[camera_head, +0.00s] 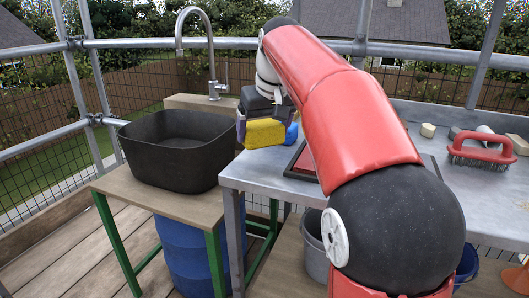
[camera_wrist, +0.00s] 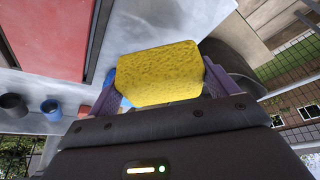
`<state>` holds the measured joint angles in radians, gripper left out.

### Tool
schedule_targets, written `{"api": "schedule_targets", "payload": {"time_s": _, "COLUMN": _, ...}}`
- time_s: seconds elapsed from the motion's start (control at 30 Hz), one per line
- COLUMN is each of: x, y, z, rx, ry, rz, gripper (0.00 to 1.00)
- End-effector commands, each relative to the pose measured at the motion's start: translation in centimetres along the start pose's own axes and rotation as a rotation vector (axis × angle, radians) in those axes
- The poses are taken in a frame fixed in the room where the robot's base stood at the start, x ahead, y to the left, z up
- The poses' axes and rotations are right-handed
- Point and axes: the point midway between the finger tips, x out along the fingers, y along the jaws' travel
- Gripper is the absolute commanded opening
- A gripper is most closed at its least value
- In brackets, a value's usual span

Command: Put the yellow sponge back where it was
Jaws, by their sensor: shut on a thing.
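The yellow sponge (camera_head: 265,133) is held at the end of my arm, by the left end of the grey metal table in the head view. It shows large in the wrist view (camera_wrist: 158,74), between the purple fingers of my gripper (camera_wrist: 163,92). My gripper (camera_head: 262,124) is shut on the sponge. In the head view my arm hides part of the table behind it. I cannot tell whether the sponge touches the table top.
A black basin (camera_head: 172,148) stands on a wooden bench left of the table, with a tap (camera_head: 213,60) behind it. A blue object (camera_head: 291,133) is right beside the sponge. A red-handled brush (camera_head: 481,149) and small blocks lie on the table's right.

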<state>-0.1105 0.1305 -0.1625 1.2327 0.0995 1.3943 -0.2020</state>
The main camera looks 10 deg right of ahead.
Motion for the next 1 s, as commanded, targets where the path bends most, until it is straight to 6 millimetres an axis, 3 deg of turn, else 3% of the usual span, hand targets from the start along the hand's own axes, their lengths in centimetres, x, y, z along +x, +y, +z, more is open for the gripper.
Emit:
{"api": "schedule_targets", "payload": {"time_s": 0.27, "x": 3.7, "y": 0.2, "z": 1.5, "rx": 0.001, "ry": 0.000, "rz": 0.000, "gripper": 0.57}}
{"api": "schedule_targets", "payload": {"time_s": 0.7, "x": 4.0, "y": 0.3, "z": 1.6, "rx": 0.000, "ry": -0.001, "rz": 0.000, "gripper": 0.57}}
{"api": "schedule_targets", "payload": {"time_s": 0.73, "x": 3.9, "y": 0.3, "z": 1.6, "rx": 0.000, "ry": 0.000, "rz": 0.000, "gripper": 0.89}}
{"api": "schedule_targets", "payload": {"time_s": 0.83, "x": 3.8, "y": 0.3, "z": 1.6, "rx": 0.000, "ry": 0.000, "rz": 0.000, "gripper": 1.00}}
{"api": "schedule_targets", "payload": {"time_s": 1.0, "x": 3.8, "y": 0.3, "z": 1.6, "rx": 0.000, "ry": 0.000, "rz": 0.000, "gripper": 1.00}}
